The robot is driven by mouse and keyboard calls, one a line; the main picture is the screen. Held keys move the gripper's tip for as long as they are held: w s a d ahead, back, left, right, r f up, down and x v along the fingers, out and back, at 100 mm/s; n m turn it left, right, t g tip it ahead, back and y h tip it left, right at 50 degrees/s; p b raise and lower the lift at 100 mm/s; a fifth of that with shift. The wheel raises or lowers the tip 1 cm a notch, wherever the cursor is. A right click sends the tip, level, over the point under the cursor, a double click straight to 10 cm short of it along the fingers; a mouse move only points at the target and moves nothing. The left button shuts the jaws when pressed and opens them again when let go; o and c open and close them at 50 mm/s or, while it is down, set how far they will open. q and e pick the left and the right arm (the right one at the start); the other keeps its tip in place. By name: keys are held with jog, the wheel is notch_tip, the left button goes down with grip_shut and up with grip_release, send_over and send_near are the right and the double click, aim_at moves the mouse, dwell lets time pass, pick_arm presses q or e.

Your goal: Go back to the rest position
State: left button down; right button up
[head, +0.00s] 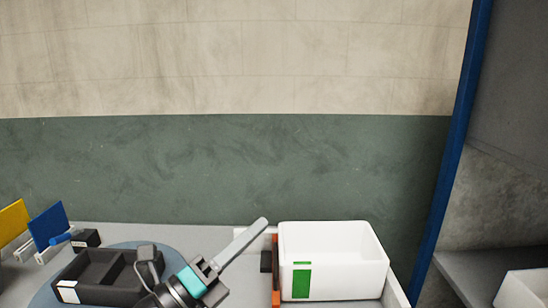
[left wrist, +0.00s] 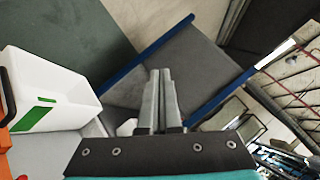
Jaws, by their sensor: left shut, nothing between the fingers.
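My left gripper (head: 263,224) comes in from the lower left of the head view, over the table and just left of a white bin. Its fingers lie together with nothing between them. In the left wrist view the two grey fingers (left wrist: 160,75) are side by side and point away from the bin. My right gripper is not in the head view.
The white bin (head: 335,289) with a green label stands at the table's right, beside an orange and black item (head: 276,270). A dark divided tray (head: 110,295) sits on a blue-grey disc (head: 45,299). A blue post (head: 455,150) rises at right.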

pick_arm(q)
jog(key=s+a+f+n+y, duration=0.1)
jog(key=a+f+n+y, duration=0.6)
jog(key=n, duration=0.5)
jog(key=s+a+f+n+y, duration=0.1)
jog(key=a+f+n+y, duration=0.4)
jog(key=f+n+y, duration=0.5)
jog(key=s+f+n+g+h, duration=0.1)
jog(key=s+f+n+g, duration=0.45)
jog(key=s, duration=0.55)
jog(key=s+f+n+g, duration=0.4)
jog(key=s+f+g, duration=0.25)
jog(key=s, duration=0.35)
notch_tip(320, 180, down, 27)
jog(key=s+b, duration=0.1)
jog(key=b, duration=0.4)
jog(key=s+a+f+b, duration=0.2)
jog(key=s+f, duration=0.5)
jog(key=f, duration=0.2)
jog(key=s+a+f+g+b, duration=0.1)
jog(key=s+a+f+b, duration=0.1)
jog(key=s+f, duration=0.6)
notch_tip(320, 180, down, 2)
jog(key=shift+s+f+m+g+b, duration=0.1)
jog(key=shift+s+m+g+b, duration=0.1)
jog(key=shift+m+g+b, duration=0.25)
